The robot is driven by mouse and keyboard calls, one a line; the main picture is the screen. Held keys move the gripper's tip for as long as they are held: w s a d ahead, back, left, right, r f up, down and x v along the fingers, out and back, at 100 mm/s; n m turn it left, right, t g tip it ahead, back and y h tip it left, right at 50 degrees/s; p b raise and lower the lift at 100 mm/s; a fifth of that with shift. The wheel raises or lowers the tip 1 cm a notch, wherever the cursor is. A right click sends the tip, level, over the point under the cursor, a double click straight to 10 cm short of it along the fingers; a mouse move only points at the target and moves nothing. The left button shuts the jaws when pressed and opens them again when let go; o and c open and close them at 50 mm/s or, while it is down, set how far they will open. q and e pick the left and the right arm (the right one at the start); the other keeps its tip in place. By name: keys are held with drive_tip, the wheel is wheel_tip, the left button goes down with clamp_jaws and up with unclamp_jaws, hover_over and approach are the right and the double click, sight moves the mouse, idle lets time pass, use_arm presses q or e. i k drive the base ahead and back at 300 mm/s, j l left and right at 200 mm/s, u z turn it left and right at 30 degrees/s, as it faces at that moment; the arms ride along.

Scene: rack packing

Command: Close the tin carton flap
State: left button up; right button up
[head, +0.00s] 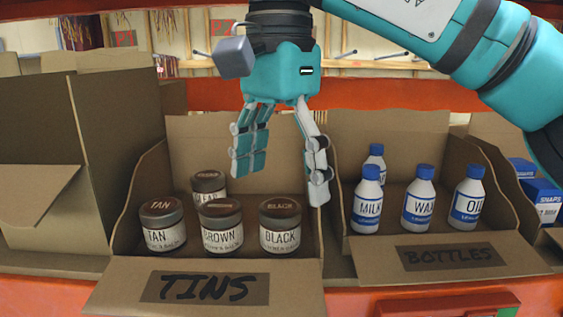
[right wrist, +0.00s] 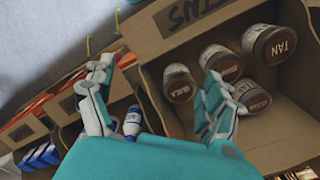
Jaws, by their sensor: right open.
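The tin carton (head: 130,225) stands open, its front flap (head: 285,295), marked TINS, folded down and outward. The flap also shows at the top of the right wrist view (right wrist: 215,22). Inside stand a TAN tin (head: 163,232), a BROWN tin (head: 220,236), a BLACK tin (head: 280,232) and one more tin (head: 208,184) behind. My right gripper (head: 282,175) is open and empty, fingers pointing down above the back of the carton, behind and above the front tins. It is apart from the front flap. My left gripper is not in view.
The bottle carton (head: 480,262) on the right holds several white and blue bottles (head: 418,205), its BOTTLES flap folded down. A taller brown carton (head: 110,130) stands close on the left. Blue boxes (head: 543,197) are at the far right. An orange shelf edge (head: 350,302) runs along the front.

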sight(129, 286)
drive_tip(key=k, duration=1.2)
